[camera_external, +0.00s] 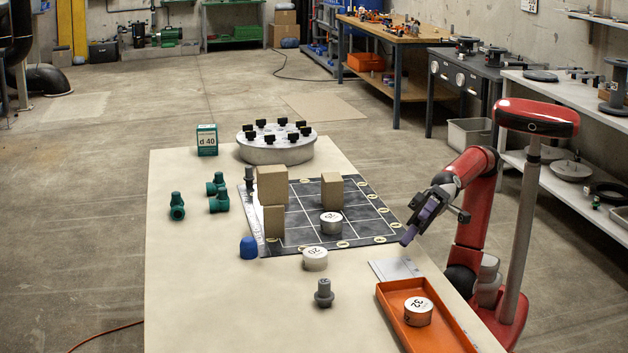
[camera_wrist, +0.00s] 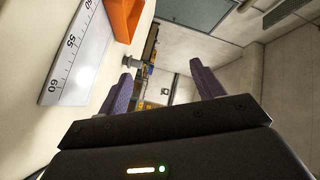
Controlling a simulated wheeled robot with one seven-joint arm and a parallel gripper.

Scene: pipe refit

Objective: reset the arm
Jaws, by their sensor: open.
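My red arm stands at the right edge of the table (camera_external: 190,290) in the external view. My gripper (camera_external: 407,241) hangs over the table's right edge, beside the dark grid mat, and holds nothing. In the wrist view my gripper (camera_wrist: 165,85) has its two purple fingers spread apart with empty space between them. A white plate with printed numbers (camera_wrist: 75,55) and the orange tray (camera_wrist: 124,15) show at the left of the wrist view. The tray also shows in the external view (camera_external: 386,297), with a round weight marked 32 (camera_external: 418,312) in it.
The dark grid mat (camera_external: 290,233) bears tan blocks (camera_external: 332,190) and a round weight (camera_external: 331,223). Near it are a weight marked 20 (camera_external: 315,259), a blue cap (camera_external: 249,247), a grey fitting (camera_external: 324,293), green fittings (camera_external: 219,200) and a large flange (camera_external: 277,153). The table's front left is clear.

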